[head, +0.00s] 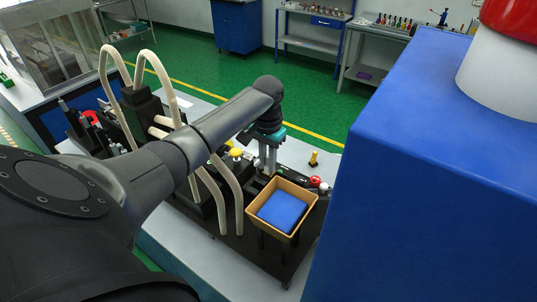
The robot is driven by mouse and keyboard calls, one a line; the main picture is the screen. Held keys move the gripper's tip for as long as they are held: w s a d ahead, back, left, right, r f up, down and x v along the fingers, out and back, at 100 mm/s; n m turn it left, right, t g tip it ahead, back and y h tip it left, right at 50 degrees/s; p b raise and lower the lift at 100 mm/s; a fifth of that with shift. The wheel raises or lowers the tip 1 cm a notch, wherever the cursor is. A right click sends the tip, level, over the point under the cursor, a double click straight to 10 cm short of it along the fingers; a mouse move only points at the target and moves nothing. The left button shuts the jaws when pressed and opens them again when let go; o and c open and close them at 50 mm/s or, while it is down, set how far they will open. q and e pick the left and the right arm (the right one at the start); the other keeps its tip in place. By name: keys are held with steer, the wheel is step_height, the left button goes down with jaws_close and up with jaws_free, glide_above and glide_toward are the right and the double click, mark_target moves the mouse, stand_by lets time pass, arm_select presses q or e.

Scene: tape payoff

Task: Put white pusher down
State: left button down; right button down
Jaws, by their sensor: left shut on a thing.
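My left gripper (267,168) reaches down from the dark arm over the bench, just behind a tan tray with a blue pad. Its pale grey fingers are close together and shut. What they hold is too small and too covered to make out clearly; no separate white pusher can be told apart elsewhere. Whether the fingertips touch the black fixture below cannot be told. My right gripper is not in view.
The tan tray (299,227) stands on the black fixture (250,245). A yellow knob (236,153), a red knob (315,181) and pale hoses (228,178) are close by. A large blue block (430,190) fills the right side.

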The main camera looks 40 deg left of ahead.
arm_select(q)
step_height(320, 180, down, 13)
steer(key=shift+w+r+b, duration=0.1)
steer(key=shift+r+b, duration=0.05)
steer(key=shift+b, duration=0.15)
steer(key=c, duration=0.8)
jaws_free()
steer(key=shift+r, duration=0.15)
step_height(320, 180, up, 12)
steer(key=shift+f, duration=0.1)
stand_by(0.4)
